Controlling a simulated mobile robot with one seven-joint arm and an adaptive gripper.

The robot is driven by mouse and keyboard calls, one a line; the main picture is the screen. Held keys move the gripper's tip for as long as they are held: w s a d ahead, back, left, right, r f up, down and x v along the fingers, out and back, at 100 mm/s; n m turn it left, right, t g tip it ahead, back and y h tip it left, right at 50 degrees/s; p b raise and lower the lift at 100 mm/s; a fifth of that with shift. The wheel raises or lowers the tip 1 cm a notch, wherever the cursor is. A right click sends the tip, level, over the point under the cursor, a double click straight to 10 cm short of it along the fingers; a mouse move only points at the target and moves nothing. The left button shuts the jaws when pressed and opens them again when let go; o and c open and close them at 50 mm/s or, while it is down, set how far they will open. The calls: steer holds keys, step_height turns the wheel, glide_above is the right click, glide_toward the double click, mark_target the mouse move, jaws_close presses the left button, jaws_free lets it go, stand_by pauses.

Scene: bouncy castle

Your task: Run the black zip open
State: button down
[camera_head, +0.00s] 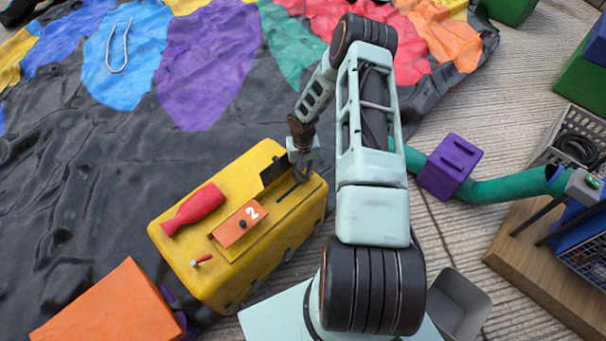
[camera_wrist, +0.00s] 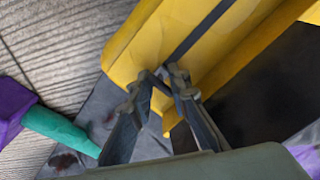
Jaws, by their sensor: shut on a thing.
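The black zip shows as a thin dark line (camera_head: 287,194) on top of the yellow padded block (camera_head: 226,275). In the wrist view the zip is a straight dark strip (camera_wrist: 205,27) running up and away across the yellow face (camera_wrist: 155,35). My gripper (camera_head: 301,175) is at the block's far right end, at the zip's near end in the wrist view. Its fingertips (camera_wrist: 163,80) are close together on a small dark piece, seemingly the zip pull, mostly hidden between them.
On the block are a red bottle-shaped piece (camera_head: 194,209), an orange plate marked 2 (camera_head: 239,224), a small red-tipped peg (camera_head: 201,260) and a black panel (camera_head: 275,170). An orange block (camera_head: 110,308) stands at lower left. A purple block (camera_head: 449,167) on a green tube lies right.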

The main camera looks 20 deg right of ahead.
mark_target(281, 199)
steer(key=s+a, duration=0.1)
steer(key=a, duration=0.2)
steer(key=s+a, duration=0.1)
steer(key=a, duration=0.2)
steer(key=s+a+b, duration=0.1)
steer(key=a, duration=0.2)
steer(key=shift+s+a, duration=0.3)
steer(key=shift+a, duration=0.1)
steer(key=c, duration=2)
jaws_free()
steer(key=shift+a, duration=0.1)
steer(key=shift+w+r, duration=0.1)
steer(key=shift+r, duration=0.5)
step_height(281, 199, up, 11)
steer(key=shift+f, duration=0.1)
